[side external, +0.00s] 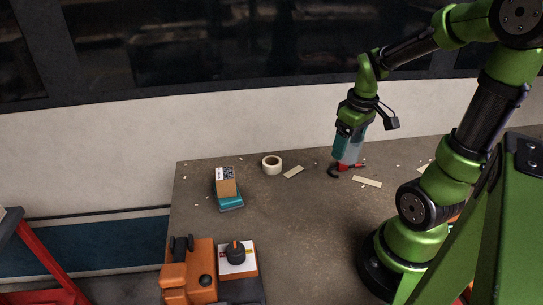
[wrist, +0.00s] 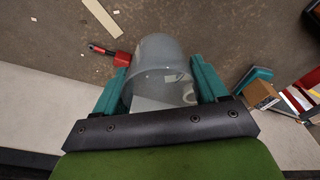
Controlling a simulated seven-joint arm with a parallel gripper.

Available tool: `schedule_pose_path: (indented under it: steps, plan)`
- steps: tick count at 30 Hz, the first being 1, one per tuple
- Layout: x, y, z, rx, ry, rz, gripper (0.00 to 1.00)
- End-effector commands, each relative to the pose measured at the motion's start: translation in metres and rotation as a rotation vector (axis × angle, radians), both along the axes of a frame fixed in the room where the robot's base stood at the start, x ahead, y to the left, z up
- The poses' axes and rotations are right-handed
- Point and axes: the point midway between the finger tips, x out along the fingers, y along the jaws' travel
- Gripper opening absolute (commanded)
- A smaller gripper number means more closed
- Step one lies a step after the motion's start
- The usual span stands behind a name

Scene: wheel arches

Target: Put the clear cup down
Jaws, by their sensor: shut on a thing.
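The clear cup (wrist: 160,62) is between the two teal fingers of my gripper (wrist: 158,85), which is shut on it. In the side external view my gripper (side external: 349,142) points down near the back of the table (side external: 300,230), with the greyish see-through cup (side external: 351,155) showing between and below its fingers. The cup's lower end is close to the table top; I cannot tell whether it touches. A red-handled tool (side external: 351,167) lies close by the cup, and it also shows just left of the cup in the wrist view (wrist: 117,57).
A tape roll (side external: 272,165) and pale strips (side external: 367,182) lie near the back edge. A cardboard box (side external: 226,186) sits on a teal item (side external: 230,204) at the left. An orange machine (side external: 198,272) stands at the front left. The table's middle is clear.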

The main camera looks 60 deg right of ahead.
Motion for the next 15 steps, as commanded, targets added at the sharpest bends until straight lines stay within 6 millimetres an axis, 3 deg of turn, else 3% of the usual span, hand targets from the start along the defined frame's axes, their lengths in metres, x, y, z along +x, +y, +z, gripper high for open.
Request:
schedule_pose_path:
  steps: [6,15]
  plan:
    - [0.001,0.000,0.034,-0.003,-0.004,0.002,0.44]
    - [0.060,0.027,0.040,-0.017,0.016,0.308,0.44]
